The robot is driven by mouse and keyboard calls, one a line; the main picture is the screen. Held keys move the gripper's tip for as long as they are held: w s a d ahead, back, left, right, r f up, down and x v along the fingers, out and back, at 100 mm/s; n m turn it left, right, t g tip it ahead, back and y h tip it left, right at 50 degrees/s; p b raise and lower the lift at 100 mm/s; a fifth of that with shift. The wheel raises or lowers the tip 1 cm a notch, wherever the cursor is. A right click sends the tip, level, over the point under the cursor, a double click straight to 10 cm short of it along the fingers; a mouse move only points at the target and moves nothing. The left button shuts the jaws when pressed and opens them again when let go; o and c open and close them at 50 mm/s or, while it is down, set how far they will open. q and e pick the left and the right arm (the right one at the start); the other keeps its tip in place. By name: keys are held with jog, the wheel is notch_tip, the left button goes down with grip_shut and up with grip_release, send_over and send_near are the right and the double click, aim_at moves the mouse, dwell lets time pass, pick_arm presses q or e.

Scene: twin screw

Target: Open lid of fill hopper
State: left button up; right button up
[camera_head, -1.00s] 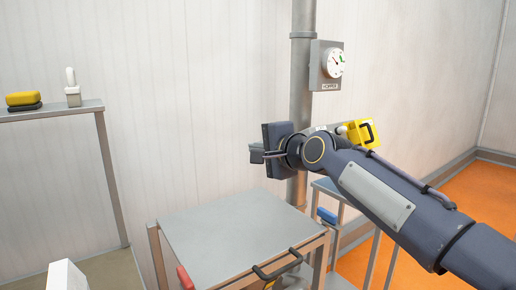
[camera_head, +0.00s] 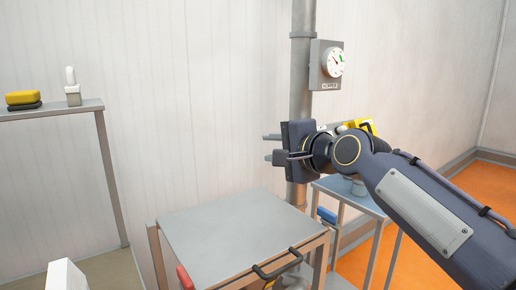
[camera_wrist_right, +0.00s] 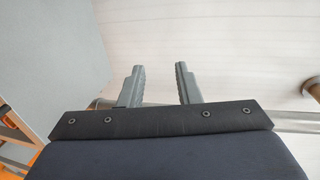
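The fill hopper shows as a flat grey lid (camera_head: 240,232) on a box-like frame at the bottom middle of the head view. The lid looks level and closed. A black bar handle (camera_head: 278,266) is on its near edge. My right gripper (camera_head: 268,147) is above and beyond the lid, in front of the grey pipe, with its fingers pointing left. It is open and empty, clear of the lid and handle. In the right wrist view its two fingers (camera_wrist_right: 159,72) stand apart with nothing between them. My left gripper is out of view.
A grey vertical pipe (camera_head: 301,80) carries a gauge box (camera_head: 327,65) marked HOPPER. A side table (camera_head: 345,192) with a yellow item (camera_head: 366,126) stands behind my right arm. A shelf (camera_head: 60,110) at left holds a yellow-and-black item and a white-topped item. A red part (camera_head: 185,278) sits by the hopper's left.

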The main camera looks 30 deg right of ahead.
jog(key=shift+v, duration=0.9)
